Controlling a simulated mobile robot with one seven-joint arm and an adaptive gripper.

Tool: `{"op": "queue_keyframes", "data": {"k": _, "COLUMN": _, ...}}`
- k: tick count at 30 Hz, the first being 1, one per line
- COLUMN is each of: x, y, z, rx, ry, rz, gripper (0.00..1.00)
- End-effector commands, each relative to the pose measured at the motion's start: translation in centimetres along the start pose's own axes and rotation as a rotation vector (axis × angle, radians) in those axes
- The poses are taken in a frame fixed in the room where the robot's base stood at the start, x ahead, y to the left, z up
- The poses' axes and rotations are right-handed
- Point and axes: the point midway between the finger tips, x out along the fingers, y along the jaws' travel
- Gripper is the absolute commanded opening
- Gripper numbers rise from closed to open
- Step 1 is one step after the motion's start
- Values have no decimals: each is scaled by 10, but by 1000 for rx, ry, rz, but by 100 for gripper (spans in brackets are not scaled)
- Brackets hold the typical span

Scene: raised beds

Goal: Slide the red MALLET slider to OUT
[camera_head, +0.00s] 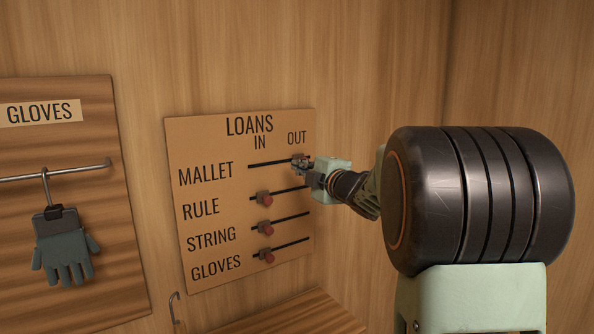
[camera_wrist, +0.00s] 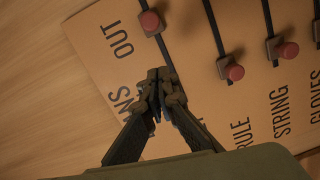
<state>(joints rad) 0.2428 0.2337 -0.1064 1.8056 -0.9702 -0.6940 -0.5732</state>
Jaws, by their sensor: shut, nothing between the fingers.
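The LOANS board (camera_head: 220,264) hangs on the wooden wall, with IN and OUT marked above its slots. The red MALLET slider (camera_head: 300,156) is on the top slot, towards the OUT end, partly covered by my gripper (camera_head: 304,172). In the wrist view the MALLET slider (camera_wrist: 151,21) sits beside the word OUT. I cannot tell whether it is at the very end of its slot. My gripper (camera_wrist: 160,86) is shut and empty, over the board on the IN side of the knob; a gap shows between fingertips and knob.
The RULE slider (camera_head: 267,199), STRING slider (camera_head: 267,228) and GLOVES slider (camera_head: 268,257) are at the IN side below. A GLOVES panel (camera_head: 100,250) with a hanging glove (camera_head: 64,250) is at left. A wooden surface (camera_head: 290,315) lies below the board.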

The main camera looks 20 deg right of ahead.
Motion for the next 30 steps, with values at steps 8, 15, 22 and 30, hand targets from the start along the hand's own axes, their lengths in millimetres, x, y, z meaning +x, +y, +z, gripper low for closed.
{"op": "queue_keyframes", "data": {"k": 8, "x": -46, "y": -1, "z": 0, "rx": 0, "ry": 0, "rz": 1, "gripper": 0}}
{"op": "queue_keyframes", "data": {"k": 15, "x": -59, "y": -1, "z": 0, "rx": 1, "ry": 0, "rz": -1, "gripper": 0}}
{"op": "queue_keyframes", "data": {"k": 22, "x": -60, "y": 0, "z": 0, "rx": 1, "ry": 1, "rz": -1, "gripper": 0}}
{"op": "queue_keyframes", "data": {"k": 30, "x": -72, "y": -8, "z": 30, "rx": 16, "ry": -87, "rz": -27, "gripper": 0}}
